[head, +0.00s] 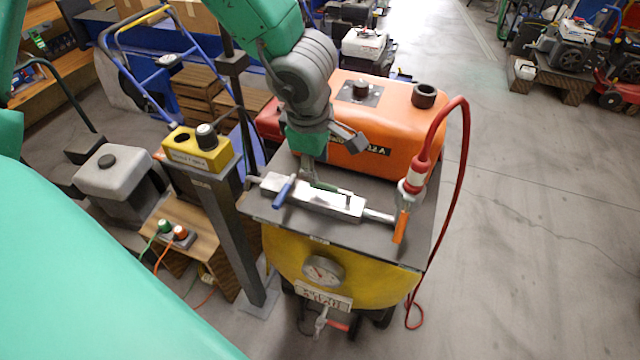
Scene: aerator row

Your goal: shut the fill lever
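A silver valve body (318,198) lies across the dark top plate of a yellow-fronted machine. A blue lever (283,191) sits at its left end and points toward the front. An orange lever (400,227) hangs at its right end, below a red and white hose fitting (415,176). No label shows which lever is the fill lever. My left gripper (331,160) is above and behind the valve body, its fingers spread apart with nothing visible between them. It is apart from both levers. My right gripper is not in view.
An orange tank (385,115) stands behind the valve. A red hose (459,150) arches over the right side. A yellow control box (197,150) on a dark post stands at the left. A round gauge (322,271) is on the front.

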